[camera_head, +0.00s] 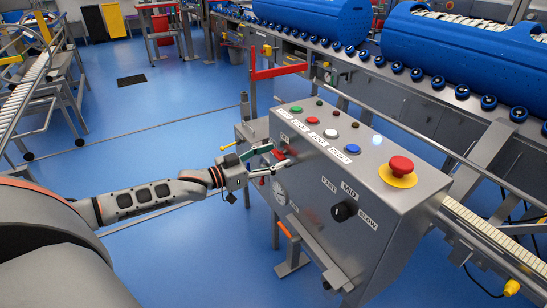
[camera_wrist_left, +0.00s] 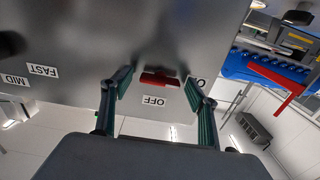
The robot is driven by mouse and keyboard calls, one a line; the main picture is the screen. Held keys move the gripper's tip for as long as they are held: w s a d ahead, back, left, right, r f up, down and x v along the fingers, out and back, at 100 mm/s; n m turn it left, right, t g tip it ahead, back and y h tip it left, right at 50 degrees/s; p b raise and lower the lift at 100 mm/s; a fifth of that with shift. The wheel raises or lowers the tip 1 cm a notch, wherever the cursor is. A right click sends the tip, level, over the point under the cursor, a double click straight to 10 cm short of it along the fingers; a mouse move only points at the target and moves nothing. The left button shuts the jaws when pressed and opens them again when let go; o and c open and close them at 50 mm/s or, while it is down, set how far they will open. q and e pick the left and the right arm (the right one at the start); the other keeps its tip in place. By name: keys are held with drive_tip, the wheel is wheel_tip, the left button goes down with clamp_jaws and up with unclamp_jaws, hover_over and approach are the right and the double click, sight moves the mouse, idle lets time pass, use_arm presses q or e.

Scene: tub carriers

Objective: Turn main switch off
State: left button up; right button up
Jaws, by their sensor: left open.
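The main switch shows as a red handle (camera_wrist_left: 160,80) on the grey panel in the left wrist view, lying crosswise. An upside-down OFF label (camera_wrist_left: 154,100) sits just below it there, and part of another label shows to its right. In the head view the red handle (camera_head: 279,153) is on the left part of the control box (camera_head: 325,185). My left gripper (camera_head: 276,158) is open at the panel, its two green-grey fingers (camera_wrist_left: 158,84) on either side of the handle. I see gaps beside the handle; contact cannot be told. My right gripper is out of view.
The box top carries several coloured buttons and a red emergency stop (camera_head: 401,166) on yellow. A black speed knob (camera_head: 343,211) is on the same face. A red bar (camera_head: 278,72) stands behind the box. A conveyor with blue tubs (camera_head: 313,22) runs behind.

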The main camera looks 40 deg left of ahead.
use_arm(q)
drive_tip(key=c, duration=1.1)
drive_tip(key=shift+m, duration=0.3)
drive_tip(key=m+p, duration=0.1)
drive_tip(key=m, duration=0.2)
drive_tip(key=shift+r+m+p, duration=0.15)
drive_tip(key=shift+m+p, duration=0.15)
drive_tip(key=shift+p, duration=0.05)
drive_tip(key=m+p, duration=0.1)
drive_tip(key=m, duration=0.3)
drive_tip(key=shift+f+m, duration=0.15)
drive_tip(key=shift+m, duration=2.3)
drive_tip(key=shift+f+m, duration=0.1)
drive_tip(key=shift+m, duration=2.35)
